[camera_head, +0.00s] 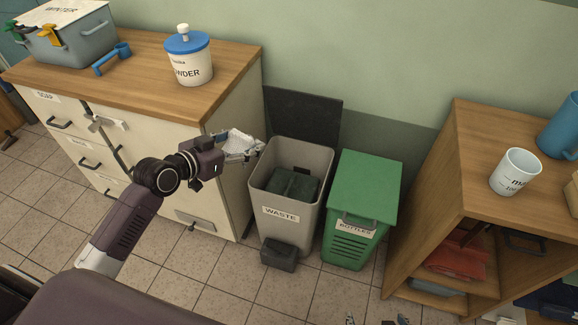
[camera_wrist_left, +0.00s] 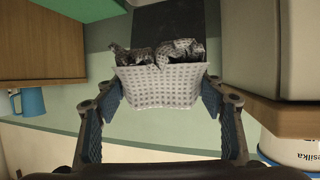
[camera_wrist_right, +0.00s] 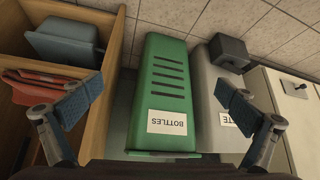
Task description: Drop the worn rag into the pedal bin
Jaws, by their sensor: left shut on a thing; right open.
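The worn rag (camera_head: 238,142) is pale and checked, crumpled at one end. My left gripper (camera_head: 242,150) is shut on it, just left of and above the pedal bin's rim. In the left wrist view the rag (camera_wrist_left: 165,82) hangs between the two fingers (camera_wrist_left: 165,105). The pedal bin (camera_head: 260,183) is grey, labelled WASTE, with its dark lid (camera_head: 302,112) standing open at the back. Something dark green lies inside it. My right gripper (camera_wrist_right: 160,112) is open and empty, facing the green bin and the grey bin (camera_wrist_right: 215,95) in the right wrist view.
A green BOTTLES bin (camera_head: 364,190) with its lid closed stands right of the pedal bin. A wooden-topped cabinet (camera_head: 135,75) stands left, carrying a powder jar (camera_head: 190,65). A wooden shelf unit (camera_head: 455,150) with a mug (camera_head: 514,172) stands right.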

